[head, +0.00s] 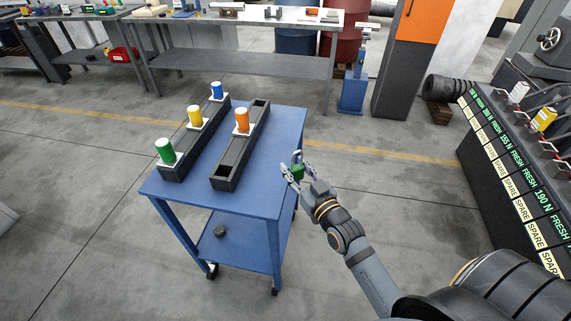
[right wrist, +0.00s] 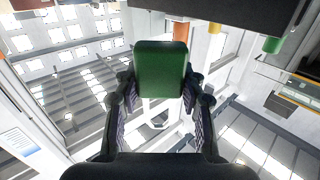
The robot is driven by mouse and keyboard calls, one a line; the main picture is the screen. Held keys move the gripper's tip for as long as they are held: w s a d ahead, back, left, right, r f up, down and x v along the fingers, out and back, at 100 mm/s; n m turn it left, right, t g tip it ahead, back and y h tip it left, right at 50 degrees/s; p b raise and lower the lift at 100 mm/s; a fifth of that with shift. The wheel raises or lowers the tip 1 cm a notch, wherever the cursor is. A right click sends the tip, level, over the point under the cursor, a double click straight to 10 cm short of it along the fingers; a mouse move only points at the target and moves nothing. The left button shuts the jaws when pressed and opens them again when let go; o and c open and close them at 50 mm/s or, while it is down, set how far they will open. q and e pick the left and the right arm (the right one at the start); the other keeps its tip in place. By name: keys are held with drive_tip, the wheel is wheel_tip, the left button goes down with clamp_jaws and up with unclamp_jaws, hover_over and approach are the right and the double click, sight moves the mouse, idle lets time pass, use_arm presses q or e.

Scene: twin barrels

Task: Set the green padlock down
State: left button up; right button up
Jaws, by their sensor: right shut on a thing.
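The green padlock (head: 298,172) is between the fingers of my right gripper (head: 294,170), near the right edge of the blue cart (head: 262,203). In the right wrist view the green padlock body (right wrist: 162,70) fills the space between the fingers of my right gripper (right wrist: 161,95), with its shackle partly showing below. My right gripper is shut on it. I cannot tell whether the padlock touches the cart. My left gripper is not in view.
Two black trays (head: 172,172) (head: 226,183) stand on the cart with green (head: 165,150), yellow (head: 195,115), blue (head: 216,90) and orange (head: 241,119) cylinders. The cart top's front right is clear. A sloped panel (head: 515,180) stands at the right.

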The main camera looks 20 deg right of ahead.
drive_tip(key=shift+w+a+f+n+y+b, duration=0.3)
drive_tip(key=shift+a+f+n+y+b, duration=0.2)
drive_tip(key=shift+a+f+y+b, duration=0.45)
drive_tip(key=shift+w+a+r+n+y+b, duration=0.15)
drive_tip(key=shift+w+a+r+y+b, duration=0.1)
drive_tip(key=shift+w+r+b, duration=0.25)
drive_tip(key=shift+w+a+r+n+y+b, duration=0.1)
drive_tip(key=shift+w+a+r+n+b, duration=0.15)
drive_tip(key=shift+r, duration=0.35)
drive_tip(key=w+a+r+h, duration=0.1)
drive_tip(key=w+a+r, duration=0.1)
drive_tip(key=w+r, duration=0.4)
drive_tip(key=shift+m, duration=0.4)
drive_tip(key=f, duration=0.5)
drive_tip(key=shift+s+d+f, duration=0.1)
drive_tip(key=shift+d+f, duration=0.1)
wheel_tip(320, 180, down, 5)
drive_tip(key=shift+b, duration=0.85)
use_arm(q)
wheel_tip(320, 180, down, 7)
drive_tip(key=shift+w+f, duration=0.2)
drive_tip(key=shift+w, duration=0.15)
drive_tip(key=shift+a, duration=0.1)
